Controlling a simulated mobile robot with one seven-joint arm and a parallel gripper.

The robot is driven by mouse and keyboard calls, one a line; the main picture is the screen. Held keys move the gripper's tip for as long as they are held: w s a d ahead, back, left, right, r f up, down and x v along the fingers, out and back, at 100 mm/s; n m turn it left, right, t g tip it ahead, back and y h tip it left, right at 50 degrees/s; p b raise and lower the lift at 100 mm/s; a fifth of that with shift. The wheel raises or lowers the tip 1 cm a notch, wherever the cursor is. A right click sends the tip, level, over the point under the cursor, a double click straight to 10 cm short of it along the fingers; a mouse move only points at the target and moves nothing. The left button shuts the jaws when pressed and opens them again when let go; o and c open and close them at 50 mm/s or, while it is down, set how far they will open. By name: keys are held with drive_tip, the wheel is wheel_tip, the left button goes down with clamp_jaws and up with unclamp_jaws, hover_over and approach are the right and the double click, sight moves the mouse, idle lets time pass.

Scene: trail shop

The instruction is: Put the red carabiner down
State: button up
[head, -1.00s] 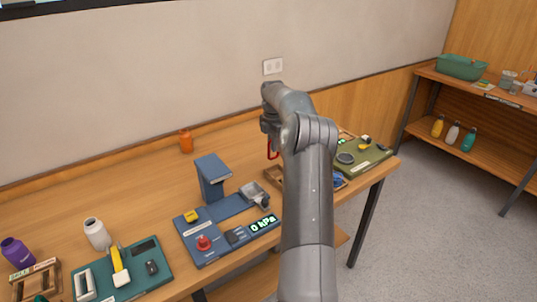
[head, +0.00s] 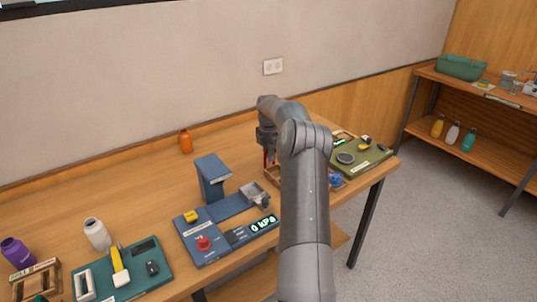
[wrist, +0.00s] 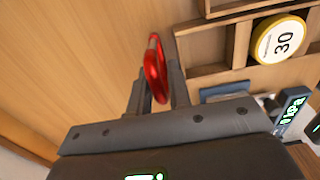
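The red carabiner (wrist: 155,68) is between the two fingers of my gripper (wrist: 158,88) in the wrist view, and its top end sticks out past the fingertips. In the head view the carabiner (head: 266,160) shows as a small red strip under the gripper (head: 268,152), low over the table, left of my forearm. Whether it touches the tabletop cannot be told. Bare wooden tabletop (wrist: 70,50) lies beyond and left of it in the wrist view. My gripper is shut on the carabiner.
A wooden compartment tray (wrist: 222,73) with a yellow-rimmed disc marked 30 (wrist: 279,39) lies just right of the gripper. A blue pump-like station (head: 212,178) stands to the left, and a green board (head: 365,158) to the right. An orange bottle (head: 186,141) stands near the wall.

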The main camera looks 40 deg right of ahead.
drive_tip(key=shift+o, duration=1.3)
